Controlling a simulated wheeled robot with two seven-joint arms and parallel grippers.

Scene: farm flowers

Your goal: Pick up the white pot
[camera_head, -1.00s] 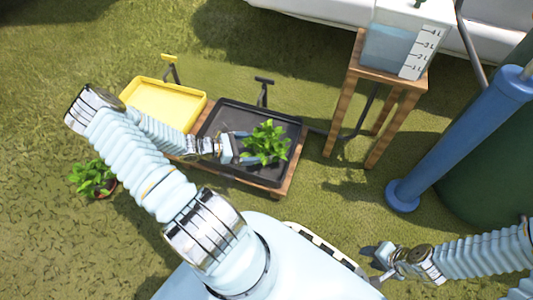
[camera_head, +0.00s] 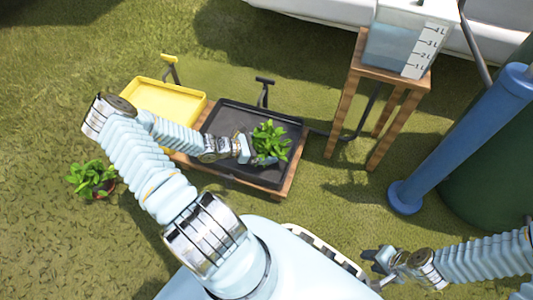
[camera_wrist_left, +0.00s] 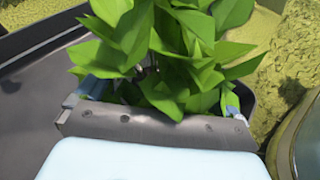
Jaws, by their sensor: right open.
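A leafy green plant (camera_head: 270,141) stands at the right side of the black tray (camera_head: 222,117). Its leaves hide its pot, so I cannot tell the pot's colour. The plant fills the top of the left wrist view (camera_wrist_left: 165,50). My left gripper (camera_head: 262,160) is low beside the plant, over the tray. In the left wrist view its fingers (camera_wrist_left: 160,95) are wide apart, one on each side of the foliage. Whether they touch the pot is hidden. My right gripper (camera_head: 371,257) is open and empty at lower right, far from the plant.
A yellow tray (camera_head: 165,101) sits left of the black one on a low wooden stand (camera_head: 279,192). Another plant (camera_head: 92,178) in a reddish pot stands on the grass at left. A wooden stand with a water tank (camera_head: 395,45) and a blue pipe (camera_head: 455,140) are at right.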

